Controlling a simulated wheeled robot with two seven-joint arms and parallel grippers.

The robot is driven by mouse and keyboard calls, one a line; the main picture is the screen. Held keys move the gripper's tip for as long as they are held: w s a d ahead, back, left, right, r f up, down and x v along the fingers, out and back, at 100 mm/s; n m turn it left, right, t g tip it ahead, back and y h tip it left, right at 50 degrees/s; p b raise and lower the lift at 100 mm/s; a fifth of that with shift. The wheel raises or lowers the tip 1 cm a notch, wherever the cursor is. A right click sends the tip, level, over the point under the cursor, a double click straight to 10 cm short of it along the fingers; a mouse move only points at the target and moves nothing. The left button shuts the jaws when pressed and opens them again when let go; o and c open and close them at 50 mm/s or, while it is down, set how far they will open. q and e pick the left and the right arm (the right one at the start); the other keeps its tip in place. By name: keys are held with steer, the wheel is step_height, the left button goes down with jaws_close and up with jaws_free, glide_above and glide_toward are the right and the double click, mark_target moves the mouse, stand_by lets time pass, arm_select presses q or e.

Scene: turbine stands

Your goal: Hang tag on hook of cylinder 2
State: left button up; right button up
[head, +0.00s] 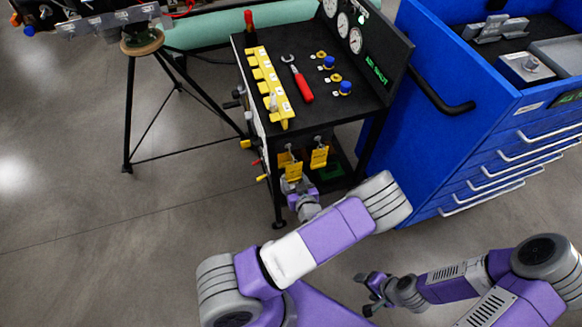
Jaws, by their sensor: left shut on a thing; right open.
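Yellow tags hang at the near end of the black cart, below its top. One yellow tag (319,157) hangs on the right, and another yellow tag (293,172) is lower and to the left, just above my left gripper. My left gripper (297,189) is shut on a tag, apparently this lower one; its fingers are small and partly hidden by my own arm. A further yellow piece shows partly behind it. My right gripper (368,292) is open and empty, low over the floor.
The black cart (330,108) carries a yellow rack (265,85), a red-handled wrench (302,86), blue knobs and gauges. A blue drawer cabinet (440,130) stands right of it, a black tripod stand (130,110) left. The floor at the left is clear.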

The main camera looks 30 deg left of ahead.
arm_select(q)
steer(key=shift+s+d, duration=0.1)
stand_by(0.4)
steer(key=shift+s+d, duration=1.25)
steer(key=shift+d, duration=0.15)
steer(key=shift+r, duration=0.1)
